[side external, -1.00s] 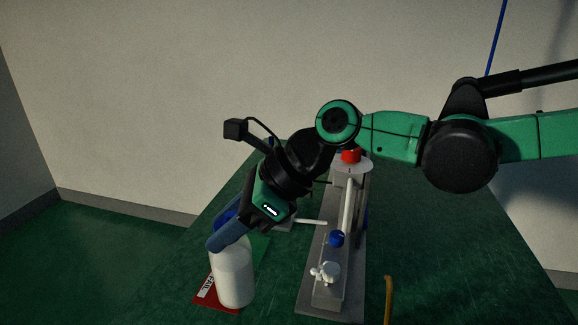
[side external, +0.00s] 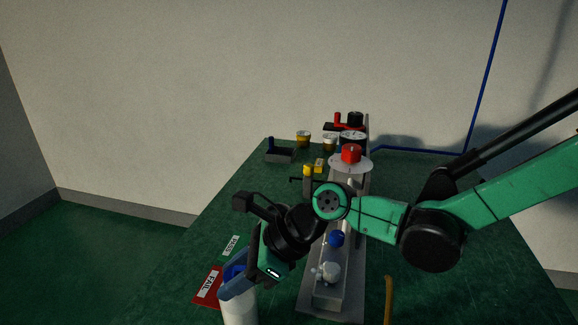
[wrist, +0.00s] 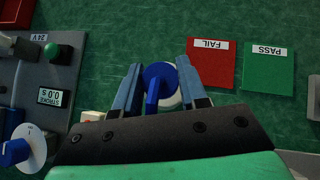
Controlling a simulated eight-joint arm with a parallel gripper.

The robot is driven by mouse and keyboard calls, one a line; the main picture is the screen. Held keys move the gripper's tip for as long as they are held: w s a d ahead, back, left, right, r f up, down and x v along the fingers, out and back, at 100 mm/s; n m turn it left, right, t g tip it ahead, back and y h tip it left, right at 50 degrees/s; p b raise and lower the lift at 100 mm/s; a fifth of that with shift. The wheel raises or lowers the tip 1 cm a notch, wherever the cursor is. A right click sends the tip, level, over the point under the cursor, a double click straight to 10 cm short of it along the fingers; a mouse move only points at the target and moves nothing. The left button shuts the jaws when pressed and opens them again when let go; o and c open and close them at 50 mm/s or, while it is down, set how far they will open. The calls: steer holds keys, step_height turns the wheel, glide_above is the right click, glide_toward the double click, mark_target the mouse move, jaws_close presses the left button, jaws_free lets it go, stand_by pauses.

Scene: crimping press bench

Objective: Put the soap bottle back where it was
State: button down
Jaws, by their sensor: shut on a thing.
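The soap bottle is white with a blue pump top. In the side view its white body (side external: 240,308) shows at the bottom edge, and its base is cut off. My gripper (side external: 236,284) points down and is shut on the bottle near its top. In the wrist view the blue pump (wrist: 158,80) sits between the two blue fingers of my gripper (wrist: 160,95), with some white body behind it. I cannot tell whether the base touches the bench.
A red FAIL mat (wrist: 210,68) and a green PASS mat (wrist: 268,72) lie beside the bottle. The press (side external: 330,292) with its knobs stands to the right. A grey control panel (wrist: 45,85) has a green button.

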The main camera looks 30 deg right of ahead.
steer(key=shift+f, duration=0.15)
steer(key=shift+c, duration=2.4)
jaws_free()
steer(key=shift+d+r, duration=0.15)
steer(key=shift+r, duration=0.2)
steer(key=v, duration=1.1)
steer(key=s+d+f+n+t+h, duration=0.1)
steer(key=d+n+h, duration=0.3)
steer(key=d+n, duration=0.4)
steer(key=s+d+f+n+t+h, duration=0.1)
steer(key=d+f+n+h, duration=0.2)
steer(key=d+n, duration=0.5)
steer(key=n+h, duration=0.1)
steer(key=n, duration=0.7)
steer(key=shift+t, duration=0.3)
